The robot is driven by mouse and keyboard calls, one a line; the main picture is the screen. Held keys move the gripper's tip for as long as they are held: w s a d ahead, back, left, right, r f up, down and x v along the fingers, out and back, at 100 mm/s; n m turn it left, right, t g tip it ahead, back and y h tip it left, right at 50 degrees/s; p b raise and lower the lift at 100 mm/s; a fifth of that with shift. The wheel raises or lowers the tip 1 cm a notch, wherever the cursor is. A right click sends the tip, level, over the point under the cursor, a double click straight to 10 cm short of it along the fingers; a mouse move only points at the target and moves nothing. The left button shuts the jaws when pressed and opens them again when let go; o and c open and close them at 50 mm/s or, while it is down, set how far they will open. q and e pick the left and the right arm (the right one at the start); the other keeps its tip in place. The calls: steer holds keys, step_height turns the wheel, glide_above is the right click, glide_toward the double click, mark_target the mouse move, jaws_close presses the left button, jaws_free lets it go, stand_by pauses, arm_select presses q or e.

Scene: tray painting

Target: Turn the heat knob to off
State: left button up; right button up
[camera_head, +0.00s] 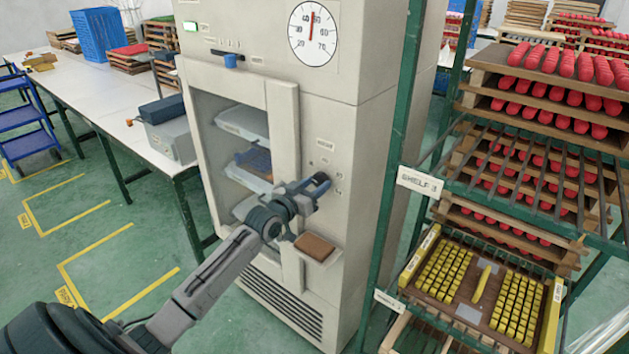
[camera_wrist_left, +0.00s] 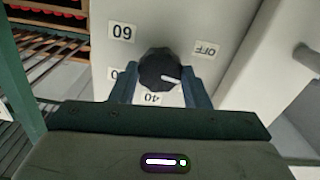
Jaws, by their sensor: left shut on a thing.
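The heat knob (camera_wrist_left: 158,70) is black and round with a white pointer mark, on the cabinet's pale front panel. In the left wrist view the pointer aims right and slightly down, between the 40 label (camera_wrist_left: 151,98) and the right finger. The OFF label (camera_wrist_left: 207,48) is at upper right of the knob, and the 60 label (camera_wrist_left: 122,31) at upper left. Another label by the left finger is partly hidden. My left gripper (camera_wrist_left: 160,88) is shut on the knob, one finger on each side. In the head view the left gripper (camera_head: 318,184) covers the knob. My right gripper is out of view.
The tall drying cabinet (camera_head: 360,150) has a glass door showing trays, a dial (camera_head: 313,33) at the top and a small brown-topped ledge (camera_head: 315,247) below my gripper. A green rack (camera_head: 402,100) of trays stands close on the right. A long white table (camera_head: 110,100) is at left.

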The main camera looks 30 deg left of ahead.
arm_select(q)
steer(key=n+p, duration=0.2)
steer(key=n, duration=0.2)
steer(key=shift+n+p, duration=0.6)
steer(key=shift+n, duration=1)
steer(key=shift+f+n, duration=0.1)
steer(key=shift+n, duration=0.2)
steer(key=o, duration=1)
